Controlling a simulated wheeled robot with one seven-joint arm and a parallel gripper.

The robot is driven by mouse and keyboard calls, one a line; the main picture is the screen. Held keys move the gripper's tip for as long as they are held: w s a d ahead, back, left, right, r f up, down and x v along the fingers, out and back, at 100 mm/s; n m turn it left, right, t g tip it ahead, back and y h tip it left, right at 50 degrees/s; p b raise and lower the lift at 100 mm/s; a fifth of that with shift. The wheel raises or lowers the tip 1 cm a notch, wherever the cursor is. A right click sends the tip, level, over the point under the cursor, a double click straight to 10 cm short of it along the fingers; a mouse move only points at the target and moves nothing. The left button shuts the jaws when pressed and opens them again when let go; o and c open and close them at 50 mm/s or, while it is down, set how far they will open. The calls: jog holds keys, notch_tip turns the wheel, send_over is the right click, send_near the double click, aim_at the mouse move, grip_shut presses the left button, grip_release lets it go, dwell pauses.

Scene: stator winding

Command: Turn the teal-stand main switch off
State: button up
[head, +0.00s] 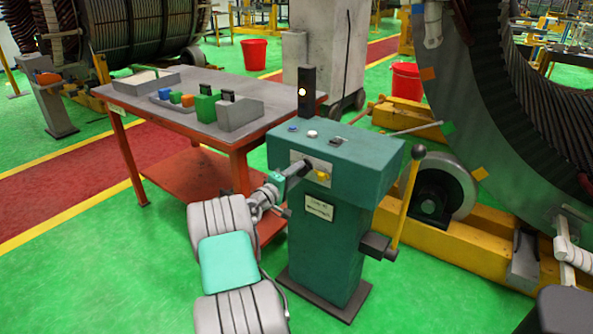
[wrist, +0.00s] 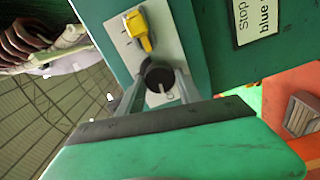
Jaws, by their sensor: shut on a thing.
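The teal stand (head: 335,235) is upright in the middle of the head view. Its front carries a pale plate (wrist: 125,40) with a yellow switch piece (wrist: 139,28) and a dark round knob (wrist: 158,76) with a light mark. The yellow piece also shows in the head view (head: 322,175). My gripper (head: 302,170) reaches the plate from the left. In the wrist view its two fingers (wrist: 160,88) are shut on the dark knob, one on each side. The yellow piece is beside the fingers, apart from them. Part of the knob is hidden by the fingers.
The stand's top has a blue button (head: 292,128), a white button (head: 313,134) and a black post with a lit lamp (head: 302,91). A yellow-handled lever (head: 406,200) is on its right side. An orange-legged table (head: 190,123) stands behind left; a large ring (head: 500,130) is right.

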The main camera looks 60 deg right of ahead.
jog(key=shift+n+p, duration=0.35)
jog(key=shift+n, duration=0.45)
jog(key=o, duration=1.4)
jog(key=shift+c, duration=0.2)
jog(key=w+a, duration=0.1)
jog(key=a, duration=0.6)
jog(key=shift+a+p, duration=0.3)
jog(key=shift+a, duration=0.1)
jog(key=shift+w, duration=0.1)
